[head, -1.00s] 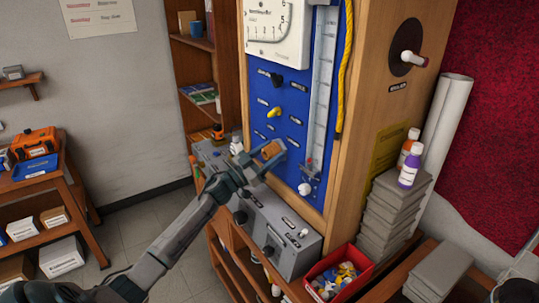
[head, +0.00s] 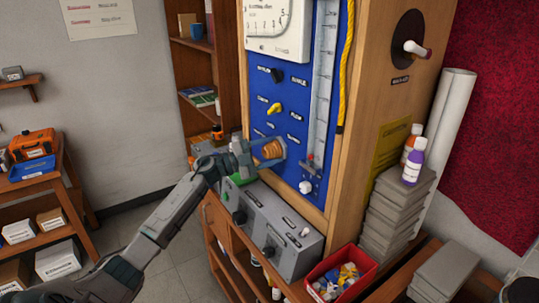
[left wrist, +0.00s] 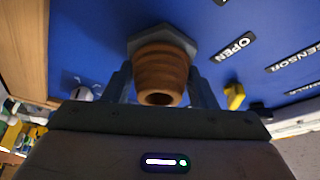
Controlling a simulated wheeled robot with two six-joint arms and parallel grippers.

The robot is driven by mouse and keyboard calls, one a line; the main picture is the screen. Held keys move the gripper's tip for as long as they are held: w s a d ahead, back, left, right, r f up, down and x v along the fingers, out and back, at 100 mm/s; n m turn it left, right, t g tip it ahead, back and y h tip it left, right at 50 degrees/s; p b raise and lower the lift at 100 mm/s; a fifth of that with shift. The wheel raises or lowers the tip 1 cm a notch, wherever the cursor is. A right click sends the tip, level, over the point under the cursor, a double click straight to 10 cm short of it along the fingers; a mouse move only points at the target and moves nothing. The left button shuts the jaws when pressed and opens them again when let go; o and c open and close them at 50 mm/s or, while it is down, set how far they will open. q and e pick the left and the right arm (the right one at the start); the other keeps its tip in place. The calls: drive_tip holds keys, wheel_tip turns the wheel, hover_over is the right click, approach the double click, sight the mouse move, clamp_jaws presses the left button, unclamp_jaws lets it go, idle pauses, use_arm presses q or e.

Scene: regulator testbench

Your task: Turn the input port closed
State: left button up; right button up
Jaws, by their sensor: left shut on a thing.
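The input port is a ribbed copper-coloured fitting (head: 271,149) with a round open end, standing out from the blue panel (head: 262,95). In the left wrist view it shows close up in the middle (left wrist: 160,72), with a grey hex collar behind it. My left gripper (head: 269,151) is shut on the port, one finger on each side; the fingers also show in the left wrist view (left wrist: 162,86). My right gripper is not in view.
On the panel are a yellow knob (head: 274,109), a black knob (head: 277,75) and a white knob (head: 305,187). A grey box (head: 275,235) stands below the gripper. A red bin (head: 340,275) and stacked grey slabs (head: 395,215) are at the right.

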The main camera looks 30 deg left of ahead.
use_arm(q)
drive_tip(key=m+g, duration=0.1)
drive_tip(key=m, duration=0.2)
drive_tip(key=shift+f+b, duration=0.1)
drive_tip(key=shift+b, duration=0.25)
drive_tip(key=shift+m+g+y+b, duration=0.4)
drive_tip(key=shift+m+g, duration=0.2)
drive_tip(key=shift+m, duration=1)
drive_tip(key=o, duration=0.9)
drive_tip(key=shift+o, duration=0.2)
drive_tip(key=shift+s+a+b, duration=0.35)
drive_tip(key=b+v, duration=0.4)
drive_tip(key=v, duration=0.5)
drive_tip(key=shift+s+a+b, duration=0.25)
drive_tip(key=shift+s+b, duration=0.05)
drive_tip(key=shift+b, duration=0.1)
